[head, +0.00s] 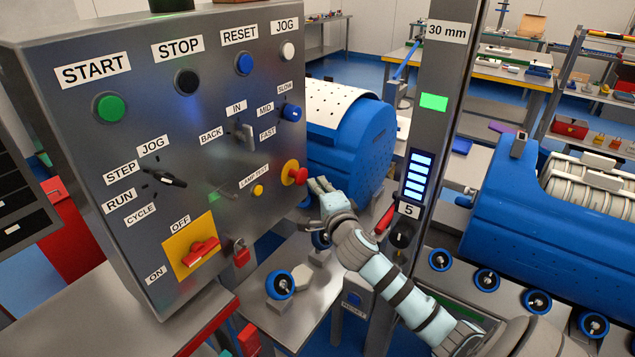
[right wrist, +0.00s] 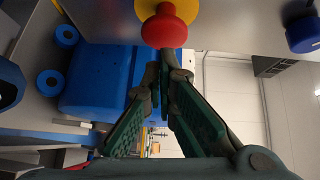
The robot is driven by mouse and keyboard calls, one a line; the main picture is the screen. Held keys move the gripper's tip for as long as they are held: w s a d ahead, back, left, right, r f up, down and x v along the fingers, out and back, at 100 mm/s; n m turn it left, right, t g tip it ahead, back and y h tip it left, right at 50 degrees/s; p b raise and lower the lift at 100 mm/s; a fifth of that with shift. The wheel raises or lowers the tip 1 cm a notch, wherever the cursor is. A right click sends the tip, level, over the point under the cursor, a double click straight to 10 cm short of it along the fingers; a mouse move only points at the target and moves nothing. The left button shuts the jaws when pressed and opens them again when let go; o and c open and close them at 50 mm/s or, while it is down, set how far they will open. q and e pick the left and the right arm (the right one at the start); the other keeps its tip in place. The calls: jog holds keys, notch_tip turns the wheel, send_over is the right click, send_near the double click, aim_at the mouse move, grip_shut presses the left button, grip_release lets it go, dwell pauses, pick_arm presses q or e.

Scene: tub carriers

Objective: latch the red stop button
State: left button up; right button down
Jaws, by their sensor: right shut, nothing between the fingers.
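The red stop button (head: 299,176) is a mushroom head on a yellow round plate at the right edge of the grey control panel (head: 130,110). My right gripper (head: 318,186) is shut and empty, just right of the button and slightly below it in the head view. In the right wrist view the red button (right wrist: 164,31) stands out from its yellow plate, right beyond the shut fingertips (right wrist: 166,60). I cannot tell whether the fingertips touch it. My left gripper is not in view.
The panel also carries a yellow lamp-test button (head: 257,190), a red rotary switch (head: 202,250) and a red padlock (head: 241,254) nearby. A blue tub (head: 350,145) lies behind the gripper.

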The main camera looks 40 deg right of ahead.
jog(key=shift+w+d, duration=0.2)
jog(key=shift+w, duration=0.45)
